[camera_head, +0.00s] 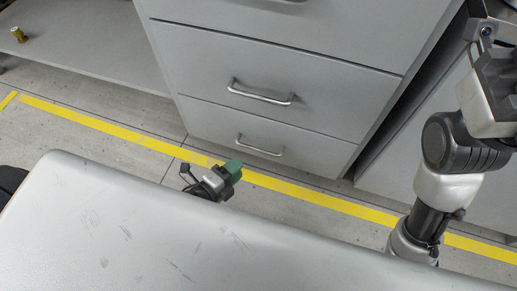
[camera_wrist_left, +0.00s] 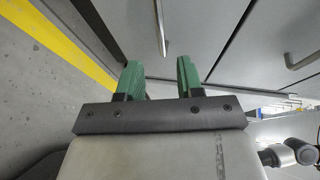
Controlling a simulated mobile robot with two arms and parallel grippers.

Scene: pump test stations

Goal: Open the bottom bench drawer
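The grey bench cabinet has a bottom drawer (camera_head: 215,128) with a silver bar handle (camera_head: 259,147). The drawer looks closed, its front flush with the one above. My left gripper (camera_head: 233,168) has green fingers and is just in front of and below the handle, low over the floor. In the left wrist view the two fingers (camera_wrist_left: 157,78) are spread apart with nothing between them. The bottom handle (camera_wrist_left: 161,28) lies ahead of the fingertips, lined up with the gap. My right arm rises at the right of the head view; its fingers are not visible.
The drawer above has its own handle (camera_head: 261,93), also seen in the left wrist view (camera_wrist_left: 301,61). A yellow floor line (camera_head: 310,198) runs in front of the cabinet. A shelf (camera_head: 85,45) at the left bears a small brass-coloured part (camera_head: 18,35). Floor before the drawer is clear.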

